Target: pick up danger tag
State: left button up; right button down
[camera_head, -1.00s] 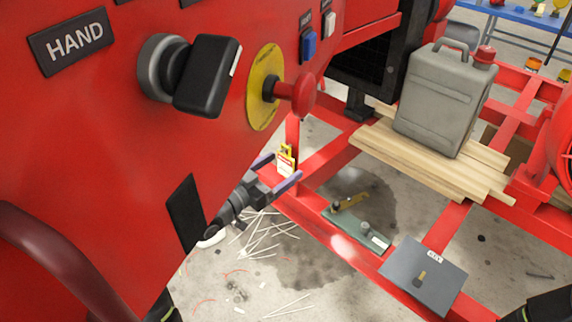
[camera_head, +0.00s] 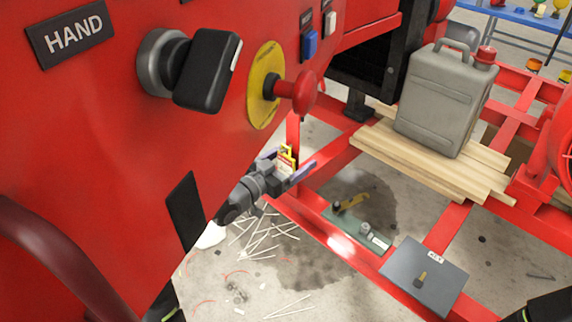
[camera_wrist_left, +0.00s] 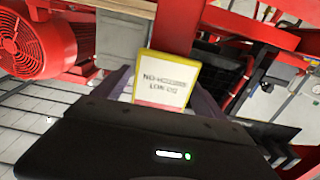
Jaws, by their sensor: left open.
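The danger tag (camera_head: 286,157) is a small yellow-edged card with a white and red face. In the head view it stands near the red frame post, beside the lower edge of the red panel. In the left wrist view the tag (camera_wrist_left: 164,80) shows a white face with dark lettering and a red band low down. My left gripper (camera_head: 288,165) is open, with its purple fingers on either side of the tag. In the left wrist view the fingers (camera_wrist_left: 162,92) flank the tag; I cannot tell whether they touch it.
The red panel (camera_head: 100,130) with a black knob (camera_head: 207,73) and a red mushroom button (camera_head: 298,92) rises close by my left arm. A grey can (camera_head: 443,100) stands on planks (camera_head: 400,152). A grey plate (camera_head: 422,277) lies on the red frame.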

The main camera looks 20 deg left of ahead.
pick_arm(q)
jog(key=shift+c, duration=0.3)
jog(key=c, duration=1.4)
jog(key=shift+r, duration=0.45)
jog(key=v, duration=0.6)
jog(key=p+v, duration=0.1)
jog(key=v, duration=1.1)
jog(key=shift+a+r, duration=0.1)
jog(key=shift+r, duration=0.15)
